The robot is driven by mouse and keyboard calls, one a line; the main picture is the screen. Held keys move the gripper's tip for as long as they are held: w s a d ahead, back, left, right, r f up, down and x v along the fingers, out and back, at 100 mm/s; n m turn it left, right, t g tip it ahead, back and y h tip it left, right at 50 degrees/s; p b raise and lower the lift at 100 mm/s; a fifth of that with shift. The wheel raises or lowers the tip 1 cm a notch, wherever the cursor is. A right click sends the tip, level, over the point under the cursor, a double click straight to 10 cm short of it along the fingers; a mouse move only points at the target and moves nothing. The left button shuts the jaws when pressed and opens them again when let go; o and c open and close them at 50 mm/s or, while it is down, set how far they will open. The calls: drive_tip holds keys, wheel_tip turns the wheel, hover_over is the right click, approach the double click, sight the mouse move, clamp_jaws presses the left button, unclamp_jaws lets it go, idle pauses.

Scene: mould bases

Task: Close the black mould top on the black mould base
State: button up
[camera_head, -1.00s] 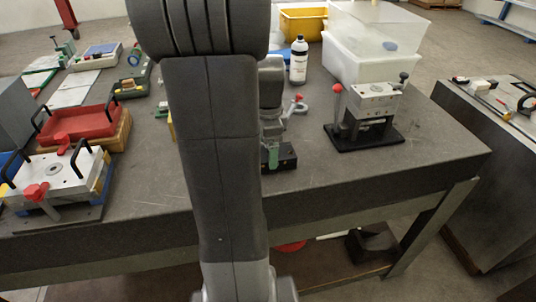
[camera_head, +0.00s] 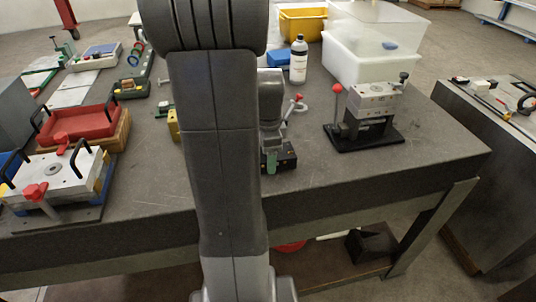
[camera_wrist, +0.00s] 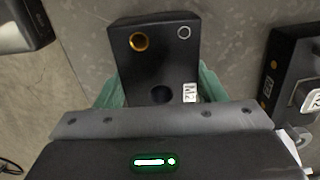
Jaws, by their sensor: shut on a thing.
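A black block (camera_wrist: 160,65) with a gold ring, a silver ring, a dark hole and a white "M2" label sits between the green fingers of my gripper (camera_wrist: 160,88) in the wrist view. My gripper is shut on it; it appears to be the black mould top. A second black block (camera_wrist: 284,75) with gold dots and a white label stands apart at the right of that view. In the head view, my gripper (camera_head: 271,160) is partly hidden by my arm, and a black block (camera_head: 287,158) shows at its green finger. I cannot tell which block this is.
A metal fixture on a black plate (camera_head: 378,140) with a red-knobbed lever stands to the right. A white bottle (camera_head: 299,62) and clear bins (camera_head: 370,65) are behind. A red tray (camera_head: 80,128) and a silver clamped mould (camera_head: 55,172) are at left. The front tabletop is clear.

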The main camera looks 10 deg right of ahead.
drive_tip(key=shift+r+p, duration=1.35)
drive_tip(key=shift+r, duration=0.25)
